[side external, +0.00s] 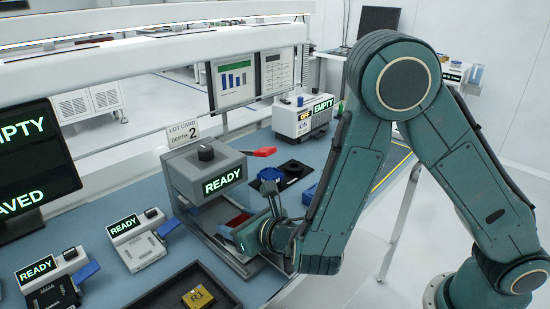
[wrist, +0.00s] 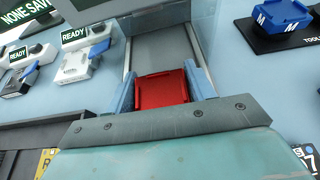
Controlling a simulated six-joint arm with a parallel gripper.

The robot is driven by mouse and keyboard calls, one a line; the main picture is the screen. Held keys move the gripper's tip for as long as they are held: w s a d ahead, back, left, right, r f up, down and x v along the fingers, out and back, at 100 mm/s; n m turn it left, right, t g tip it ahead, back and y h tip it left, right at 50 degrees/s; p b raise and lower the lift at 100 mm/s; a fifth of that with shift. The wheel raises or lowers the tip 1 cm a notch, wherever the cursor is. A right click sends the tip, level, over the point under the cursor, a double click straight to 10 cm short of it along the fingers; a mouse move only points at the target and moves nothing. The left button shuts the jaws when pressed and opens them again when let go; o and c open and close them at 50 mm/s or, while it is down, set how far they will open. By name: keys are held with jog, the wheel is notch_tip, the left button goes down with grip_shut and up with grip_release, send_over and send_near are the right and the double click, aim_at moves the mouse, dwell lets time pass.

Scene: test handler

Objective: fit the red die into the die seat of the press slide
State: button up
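The red die (wrist: 162,90) sits between the two pale blue fingers of my gripper (wrist: 160,88), which appear to press on its left and right sides. In the side external view, the die (side external: 238,220) shows as a red patch in front of the press (side external: 205,175), partly hidden by my gripper (side external: 246,228). The grey press slide (side external: 210,240) extends out from under the press. In the wrist view, the slide (wrist: 165,50) runs away beyond the die. The die seat is hidden, and I cannot tell whether the die touches it.
The press display reads READY, and a lot card (side external: 182,133) shows depth 2. A blue block (side external: 270,174) lies on a black mat behind my gripper. Two small READY fixtures (side external: 137,245) (side external: 50,285) stand at left. A dark tray (side external: 160,296) holds a yellow block (side external: 198,298).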

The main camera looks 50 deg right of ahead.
aim_at(239, 221)
jog(key=o, duration=0.4)
jog(key=shift+r, duration=0.15)
notch_tip(239, 221, up, 20)
jog(key=shift+f, duration=0.2)
dwell(1.1)
dwell(0.8)
